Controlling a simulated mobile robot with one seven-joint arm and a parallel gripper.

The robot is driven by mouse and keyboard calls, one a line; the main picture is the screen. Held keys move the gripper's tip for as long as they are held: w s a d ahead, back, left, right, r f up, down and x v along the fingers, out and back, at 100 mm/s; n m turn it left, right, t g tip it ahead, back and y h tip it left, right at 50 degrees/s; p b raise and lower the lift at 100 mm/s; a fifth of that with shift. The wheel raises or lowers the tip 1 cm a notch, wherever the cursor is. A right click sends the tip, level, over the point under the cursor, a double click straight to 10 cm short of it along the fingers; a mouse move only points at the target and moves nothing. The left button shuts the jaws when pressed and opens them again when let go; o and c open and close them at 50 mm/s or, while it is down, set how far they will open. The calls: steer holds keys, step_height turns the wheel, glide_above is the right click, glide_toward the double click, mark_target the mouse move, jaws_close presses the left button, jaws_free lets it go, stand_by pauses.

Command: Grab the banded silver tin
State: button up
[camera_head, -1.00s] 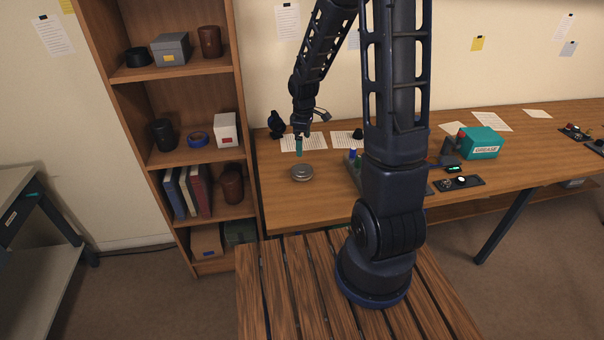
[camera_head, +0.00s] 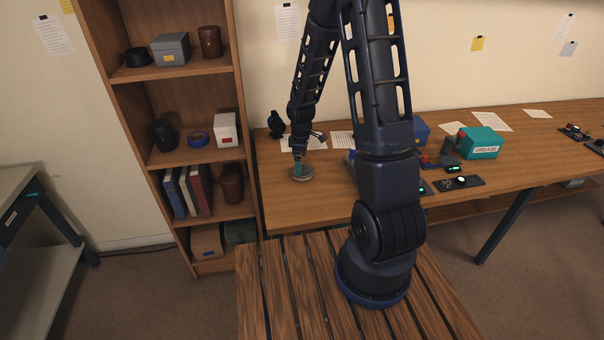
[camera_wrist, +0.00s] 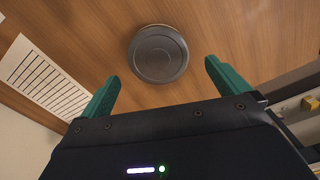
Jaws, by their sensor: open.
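The round silver tin (camera_head: 304,176) sits on the wooden desk near its left end. In the wrist view the tin (camera_wrist: 158,54) shows its grey, ringed lid; its side band is not clear. My gripper (camera_head: 297,171) is right at the tin in the head view and covers part of it. In the wrist view the green fingers of my gripper (camera_wrist: 158,80) are spread wide, with the tin between and beyond their tips. No contact with the tin shows, and nothing is held.
Printed sheets (camera_wrist: 40,75) lie on the desk (camera_head: 285,208) behind the tin. A teal grease box (camera_head: 482,144) and small control panels (camera_head: 459,183) stand further right. A tall shelf (camera_head: 250,190) stands close at the left. The desk in front of the tin is clear.

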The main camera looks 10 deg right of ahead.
steer(key=shift+d+f, duration=0.2)
steer(key=shift+f, duration=2.05)
steer(key=c, duration=1.1)
steer(key=shift+o, duration=0.2)
steer(key=shift+r, duration=0.15)
